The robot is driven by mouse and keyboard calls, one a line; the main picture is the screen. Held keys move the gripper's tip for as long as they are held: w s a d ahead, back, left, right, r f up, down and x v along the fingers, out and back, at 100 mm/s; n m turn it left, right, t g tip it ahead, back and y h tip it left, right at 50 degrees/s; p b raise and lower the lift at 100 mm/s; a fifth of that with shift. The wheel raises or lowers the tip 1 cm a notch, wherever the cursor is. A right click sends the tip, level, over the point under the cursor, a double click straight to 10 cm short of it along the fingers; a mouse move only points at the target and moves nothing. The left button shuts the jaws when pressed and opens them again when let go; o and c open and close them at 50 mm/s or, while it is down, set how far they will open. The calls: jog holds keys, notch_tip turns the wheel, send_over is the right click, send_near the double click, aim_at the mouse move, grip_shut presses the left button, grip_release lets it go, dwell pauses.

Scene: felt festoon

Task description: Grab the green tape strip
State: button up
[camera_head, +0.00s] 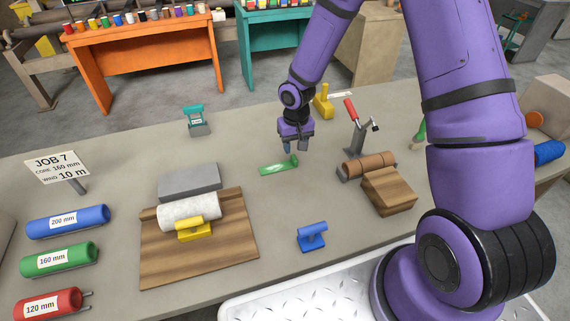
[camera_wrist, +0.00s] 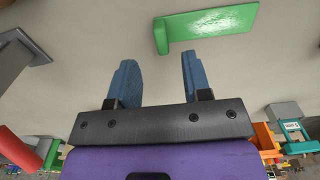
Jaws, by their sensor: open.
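The green tape strip (camera_head: 277,167) lies on the grey table near its middle, a flat green piece with a raised green end at its right. It also shows at the top of the wrist view (camera_wrist: 215,22), with the raised end at its left. My gripper (camera_head: 297,148) hangs just above and behind the raised end in the head view. In the wrist view its two blue fingers (camera_wrist: 157,75) are apart with nothing between them. The strip lies beyond the fingertips, and I see no contact.
A clamp stand with a red handle (camera_head: 350,108) stands right of my gripper, beside a brown roll (camera_head: 369,165). A yellow block (camera_head: 323,102) is behind. A white roll (camera_head: 189,213) lies on a wooden board (camera_head: 150,262) at left. A blue block (camera_head: 312,238) sits in front.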

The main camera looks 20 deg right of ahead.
aim_at(293, 156)
jog(key=shift+w+a+f, duration=0.1)
jog(key=shift+w+f, duration=0.05)
jog(key=shift+f, duration=1.2)
jog(key=shift+w+f, duration=0.1)
jog(key=shift+f, duration=1.25)
grip_shut()
